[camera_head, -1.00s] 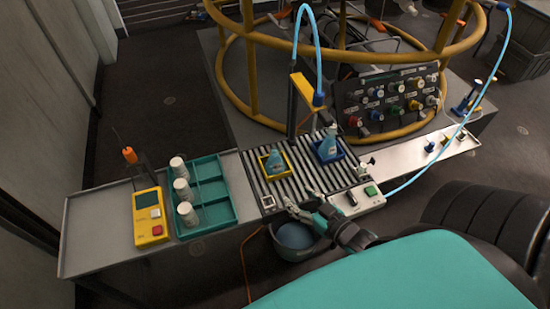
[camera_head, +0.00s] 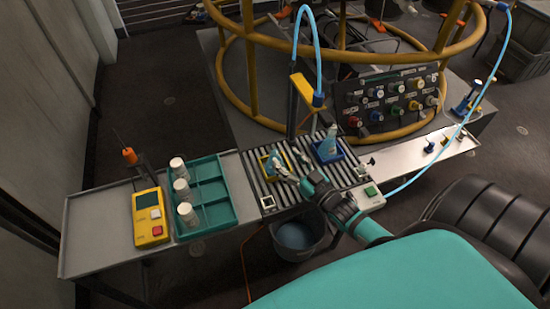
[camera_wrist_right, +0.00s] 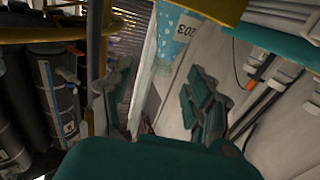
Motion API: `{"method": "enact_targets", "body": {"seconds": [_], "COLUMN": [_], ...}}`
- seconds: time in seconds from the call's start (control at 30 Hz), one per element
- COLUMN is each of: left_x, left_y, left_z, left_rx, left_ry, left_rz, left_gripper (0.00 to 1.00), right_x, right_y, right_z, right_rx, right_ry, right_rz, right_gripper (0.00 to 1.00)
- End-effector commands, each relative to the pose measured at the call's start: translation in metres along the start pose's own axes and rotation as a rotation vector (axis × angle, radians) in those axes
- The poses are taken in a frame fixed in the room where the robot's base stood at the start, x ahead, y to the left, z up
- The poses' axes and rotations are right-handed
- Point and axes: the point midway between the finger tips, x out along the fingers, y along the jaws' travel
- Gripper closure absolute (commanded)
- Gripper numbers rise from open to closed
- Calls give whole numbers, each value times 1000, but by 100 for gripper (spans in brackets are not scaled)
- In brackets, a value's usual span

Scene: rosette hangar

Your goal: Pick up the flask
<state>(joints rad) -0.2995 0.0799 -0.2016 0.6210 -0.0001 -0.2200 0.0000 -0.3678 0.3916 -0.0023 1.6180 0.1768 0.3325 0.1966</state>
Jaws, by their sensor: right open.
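A light-blue flask (camera_head: 273,155) stands in a small yellow tray (camera_head: 264,166) on the roller conveyor in the head view, partly hidden by my right gripper (camera_head: 287,164). A flask with a white label reading 203 (camera_wrist_right: 178,42) shows at the top of the right wrist view. My right gripper (camera_wrist_right: 158,105) is open there, with its fingers to either side and the flask between and beyond them. I cannot tell whether a finger touches it. A second blue flask (camera_head: 327,146) stands in a blue tray (camera_head: 329,158) to the right. My left gripper is not in view.
A teal rack (camera_head: 208,195) with several white cups and a yellow handheld device (camera_head: 149,217) stand left of the conveyor (camera_head: 290,193). A dark bucket (camera_head: 297,238) stands below.

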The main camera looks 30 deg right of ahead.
Motion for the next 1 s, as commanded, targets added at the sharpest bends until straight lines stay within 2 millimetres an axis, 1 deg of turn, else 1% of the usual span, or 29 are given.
{"method": "enact_targets", "body": {"seconds": [0.17,0.3,0.47,0.57,0.77,1.0], "left_x": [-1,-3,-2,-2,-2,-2], "left_y": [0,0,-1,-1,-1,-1], "left_z": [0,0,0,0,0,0], "left_rx": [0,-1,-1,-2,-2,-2], "left_ry": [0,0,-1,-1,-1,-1], "left_rz": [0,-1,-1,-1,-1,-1], "left_gripper": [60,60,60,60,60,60], "right_x": [12,34,53,57,57,56], "right_y": [-1,-4,-5,-5,-5,-5], "right_z": [0,-1,1,1,1,1], "right_rx": [1,0,0,0,0,0], "right_ry": [1,2,0,-1,-1,-1], "right_rz": [0,0,0,0,0,0], "right_gripper": [44,44,44,44,44,75]}}
